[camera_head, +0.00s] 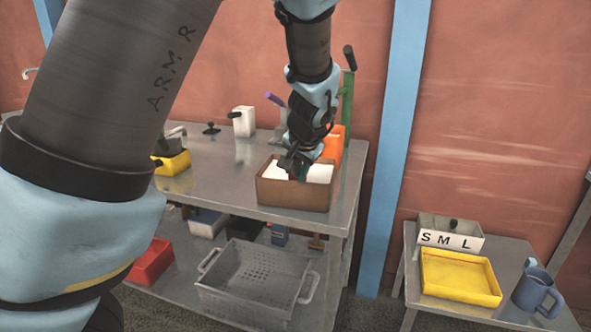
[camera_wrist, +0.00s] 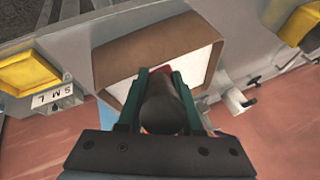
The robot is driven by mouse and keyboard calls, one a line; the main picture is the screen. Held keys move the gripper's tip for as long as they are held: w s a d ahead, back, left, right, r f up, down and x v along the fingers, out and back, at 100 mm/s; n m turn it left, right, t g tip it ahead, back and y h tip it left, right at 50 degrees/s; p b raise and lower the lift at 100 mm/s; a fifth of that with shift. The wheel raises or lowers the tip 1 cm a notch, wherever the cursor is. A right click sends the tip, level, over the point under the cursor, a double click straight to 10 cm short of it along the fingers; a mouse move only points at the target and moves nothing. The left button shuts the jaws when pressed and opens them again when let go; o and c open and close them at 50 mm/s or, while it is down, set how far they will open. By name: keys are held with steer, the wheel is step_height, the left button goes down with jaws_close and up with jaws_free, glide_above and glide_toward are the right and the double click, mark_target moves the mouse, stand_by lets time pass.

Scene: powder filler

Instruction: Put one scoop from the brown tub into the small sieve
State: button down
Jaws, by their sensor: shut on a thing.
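The brown tub (camera_head: 292,196) stands near the right end of the bench, with white powder (camera_head: 319,173) inside. It also shows in the wrist view (camera_wrist: 128,52). My gripper (camera_head: 297,168) points down over the tub. In the wrist view its green fingers (camera_wrist: 165,78) are shut on a dark grey piece, seemingly the scoop's handle (camera_wrist: 160,103), with a bit of red near its end. The scoop's bowl is hidden, so I cannot tell whether it holds powder or how deep it sits. I cannot make out which thing is the small sieve.
A box marked S M L (camera_head: 450,240), a yellow tray (camera_head: 460,278) and a blue mug (camera_head: 537,290) stand on the right table. An orange thing (camera_head: 334,143) and a green post stand close behind the tub. A perforated basket (camera_head: 252,285) sits on the shelf below.

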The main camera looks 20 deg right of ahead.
steer(key=shift+r+p, duration=0.5)
steer(key=shift+p, duration=0.5)
steer(key=shift+r+p, duration=1.65)
steer(key=shift+r, duration=0.6)
